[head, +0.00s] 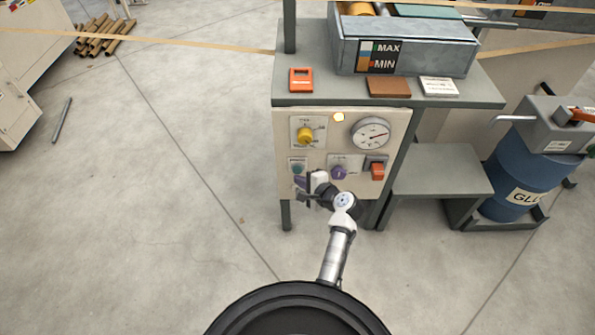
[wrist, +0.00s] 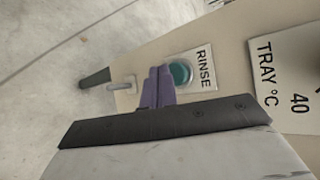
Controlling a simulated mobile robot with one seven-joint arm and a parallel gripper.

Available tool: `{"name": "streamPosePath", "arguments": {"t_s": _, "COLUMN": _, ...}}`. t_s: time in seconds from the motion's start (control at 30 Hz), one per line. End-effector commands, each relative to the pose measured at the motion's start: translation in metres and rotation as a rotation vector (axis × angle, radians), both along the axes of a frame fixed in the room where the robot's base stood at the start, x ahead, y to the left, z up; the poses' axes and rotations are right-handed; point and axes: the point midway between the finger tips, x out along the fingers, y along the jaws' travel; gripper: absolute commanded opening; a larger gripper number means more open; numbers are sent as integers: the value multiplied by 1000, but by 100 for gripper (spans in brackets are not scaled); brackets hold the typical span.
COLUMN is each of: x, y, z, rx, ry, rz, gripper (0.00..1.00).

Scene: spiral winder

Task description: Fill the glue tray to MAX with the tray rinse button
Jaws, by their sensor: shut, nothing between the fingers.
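The grey glue tray (head: 455,57) stands on top of the machine in the head view. Its front has a black level label (head: 380,56) marked MAX and MIN with a small coloured strip; the level is too small to read. The teal rinse button (wrist: 180,73), beside a RINSE label, shows in the wrist view; it is also on the panel in the head view (head: 297,166). My gripper (wrist: 160,72) is shut and empty, its purple fingers overlapping the button's left edge in the wrist view. In the head view my gripper (head: 299,181) is just below the button. I cannot tell whether they touch.
A blue glue drum (head: 520,180) stands at the right. The floor at left is mostly clear.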

Motion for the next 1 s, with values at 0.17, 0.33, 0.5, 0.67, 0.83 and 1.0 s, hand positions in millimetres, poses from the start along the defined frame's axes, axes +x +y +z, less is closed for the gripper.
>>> {"name": "streamPosePath", "arguments": {"t_s": 0.17, "x": 6, "y": 0, "z": 0, "rx": -1, "ry": -1, "rz": 0, "gripper": 0}}
{"name": "streamPosePath", "arguments": {"t_s": 0.33, "x": 8, "y": 0, "z": 0, "rx": -1, "ry": -1, "rz": 0, "gripper": 0}}
{"name": "streamPosePath", "arguments": {"t_s": 0.5, "x": 8, "y": 0, "z": 0, "rx": -1, "ry": -1, "rz": 0, "gripper": 0}}
{"name": "streamPosePath", "arguments": {"t_s": 0.67, "x": 9, "y": 0, "z": 0, "rx": -1, "ry": -1, "rz": 0, "gripper": 0}}
{"name": "streamPosePath", "arguments": {"t_s": 0.83, "x": 11, "y": 0, "z": 0, "rx": 0, "ry": 0, "rz": 0, "gripper": 0}}
{"name": "streamPosePath", "arguments": {"t_s": 1.0, "x": 13, "y": 0, "z": 0, "rx": 0, "ry": 0, "rz": 0, "gripper": 0}}
